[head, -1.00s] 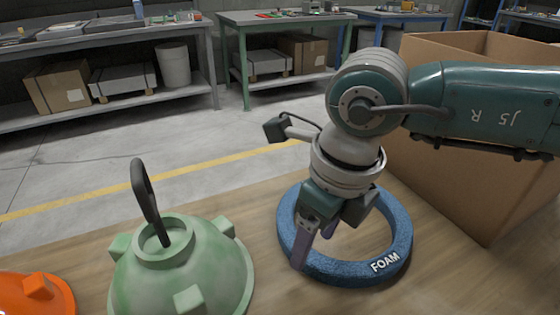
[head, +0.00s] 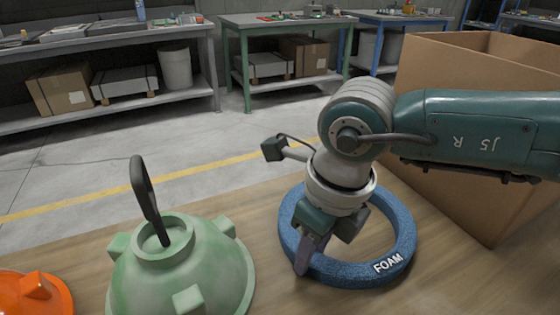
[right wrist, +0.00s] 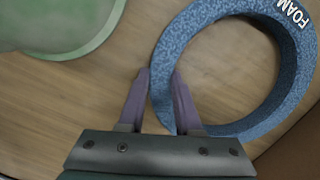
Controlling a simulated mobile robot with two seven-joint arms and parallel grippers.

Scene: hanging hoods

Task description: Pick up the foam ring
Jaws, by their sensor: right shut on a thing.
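The blue foam ring (head: 402,240), marked FOAM, lies on the wooden table in the head view. It also shows in the right wrist view (right wrist: 300,70). My right gripper (head: 304,264) is at the ring's left side, pointing down. In the right wrist view its two purple fingers (right wrist: 160,92) stand on either side of the ring's wall, one outside and one inside the hole. It is shut on the ring's wall. The fingertips are partly hidden behind the ring in the head view. My left gripper is not in view.
A green hood (head: 180,270) with a black hook stands to the left of the ring. An orange hood (head: 35,295) is at the far left. A large open cardboard box (head: 470,190) stands behind and right of the ring. Bare wooden table (head: 265,225) lies between.

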